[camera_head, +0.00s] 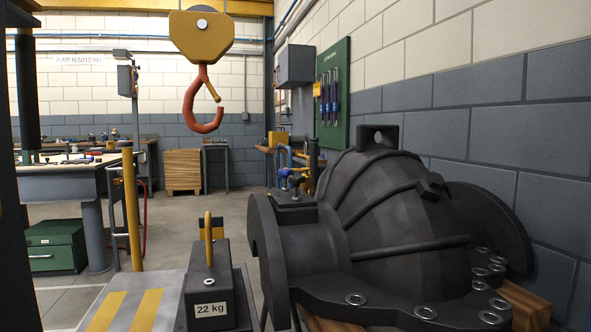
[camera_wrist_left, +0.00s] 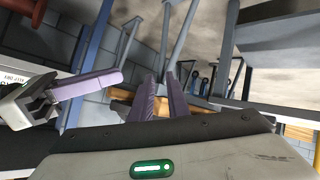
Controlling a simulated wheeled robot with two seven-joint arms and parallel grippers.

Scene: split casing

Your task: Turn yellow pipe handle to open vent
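In the head view, small blue and yellow pipework (camera_head: 290,165) stands behind the dark casing (camera_head: 372,205). Yellow parts show there, but they are too small for me to tell which is the handle. The vent cannot be made out. Neither gripper shows in the head view. In the left wrist view, the two purple fingers of my left gripper (camera_wrist_left: 165,103) point away with a narrow gap and nothing seen between them. Another gripper with purple fingers, seemingly my right gripper (camera_wrist_left: 85,85), shows at the left of that view. Whether its fingers are apart is unclear.
A 22 kg weight (camera_head: 210,295) with a yellow handle stands in front of the casing. A yellow hoist block (camera_head: 201,38) with a red hook (camera_head: 203,115) hangs overhead. A workbench (camera_head: 65,180) and yellow post (camera_head: 131,210) stand left. Floor (camera_head: 180,225) between is clear.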

